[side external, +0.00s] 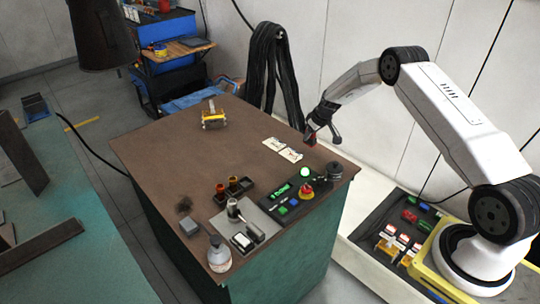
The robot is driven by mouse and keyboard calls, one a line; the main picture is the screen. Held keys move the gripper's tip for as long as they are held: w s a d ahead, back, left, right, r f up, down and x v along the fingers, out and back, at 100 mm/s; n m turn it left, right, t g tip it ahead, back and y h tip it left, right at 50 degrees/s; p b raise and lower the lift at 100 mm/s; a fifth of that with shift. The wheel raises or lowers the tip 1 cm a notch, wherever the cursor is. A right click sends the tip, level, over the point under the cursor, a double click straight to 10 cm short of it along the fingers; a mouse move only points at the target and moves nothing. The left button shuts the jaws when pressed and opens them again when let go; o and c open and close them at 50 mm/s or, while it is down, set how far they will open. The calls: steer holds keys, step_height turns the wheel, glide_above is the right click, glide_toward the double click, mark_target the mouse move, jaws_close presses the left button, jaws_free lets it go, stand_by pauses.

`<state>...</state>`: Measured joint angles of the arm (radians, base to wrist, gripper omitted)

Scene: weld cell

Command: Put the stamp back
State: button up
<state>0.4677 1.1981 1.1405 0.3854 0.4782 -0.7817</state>
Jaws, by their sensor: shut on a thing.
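My gripper (318,127) is at the far right side of the brown table, above its top. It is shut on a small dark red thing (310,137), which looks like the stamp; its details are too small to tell. Two white cards (282,150) with dark marks lie on the table just left of and below the gripper. A dark holder (236,194) stands nearer the front, with two small red-orange-topped pieces (220,188) in or at it; I cannot tell whether it has a free slot.
A yellow clamp-like thing (214,116) sits at the back. The middle left is clear.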

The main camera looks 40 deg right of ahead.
mark_target(309, 141)
steer(key=shift+w+d+f, duration=0.1)
steer(key=shift+w+f, duration=0.2)
steer(key=shift+f, duration=1.55)
steer(key=shift+f, duration=0.2)
steer(key=o, duration=1)
steer(key=shift+r, duration=0.2)
steer(key=shift+s+r, duration=0.2)
steer(key=shift+r, duration=0.45)
steer(key=v, duration=1)
steer(key=shift+s+r, duration=0.2)
steer(key=shift+r, duration=0.05)
